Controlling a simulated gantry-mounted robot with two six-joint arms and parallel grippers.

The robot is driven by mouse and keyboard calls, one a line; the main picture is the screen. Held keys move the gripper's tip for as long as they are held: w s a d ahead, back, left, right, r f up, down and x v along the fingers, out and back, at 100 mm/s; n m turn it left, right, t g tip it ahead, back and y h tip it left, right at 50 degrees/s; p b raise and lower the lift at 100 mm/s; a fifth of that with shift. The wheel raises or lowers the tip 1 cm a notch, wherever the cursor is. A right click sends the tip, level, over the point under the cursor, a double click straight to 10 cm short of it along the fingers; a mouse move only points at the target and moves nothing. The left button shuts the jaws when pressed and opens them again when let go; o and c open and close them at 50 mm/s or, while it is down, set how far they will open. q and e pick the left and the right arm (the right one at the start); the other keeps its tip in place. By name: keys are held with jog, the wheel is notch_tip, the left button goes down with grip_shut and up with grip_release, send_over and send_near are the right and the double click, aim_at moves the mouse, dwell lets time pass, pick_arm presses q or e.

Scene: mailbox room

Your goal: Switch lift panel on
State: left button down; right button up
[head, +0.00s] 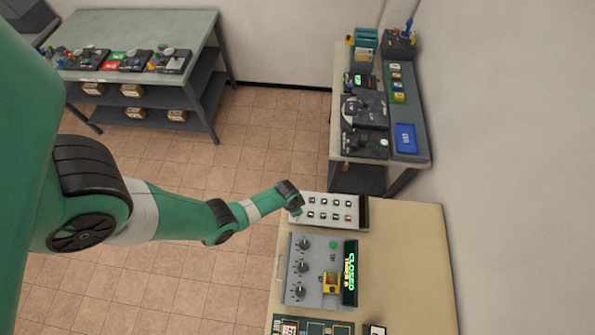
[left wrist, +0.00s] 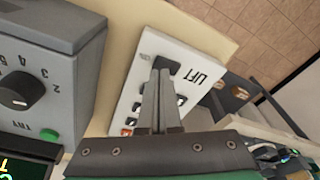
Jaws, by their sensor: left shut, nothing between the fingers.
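The lift panel (head: 325,199) is a white box with rows of small dark buttons and one red button, at the far end of the beige table. It has a dark strip along its right side. In the left wrist view the lift panel (left wrist: 196,55) shows the word LIFT. My left gripper (head: 297,213) is shut and empty at the panel's left end. In the left wrist view my gripper (left wrist: 163,72) is over the panel and hides part of its face and buttons. I cannot tell whether the fingertips touch it. My right gripper is not in view.
A grey control box (head: 316,246) with knobs, a green button and a display reading CLOSED stands just in front of the panel. The beige table (head: 420,260) is bare on the right. Two other workbenches with devices stand farther back.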

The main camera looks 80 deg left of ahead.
pick_arm(q)
jog(key=shift+f+b, duration=0.85)
dwell(0.3)
jog(key=shift+w+d, duration=0.1)
dwell(0.3)
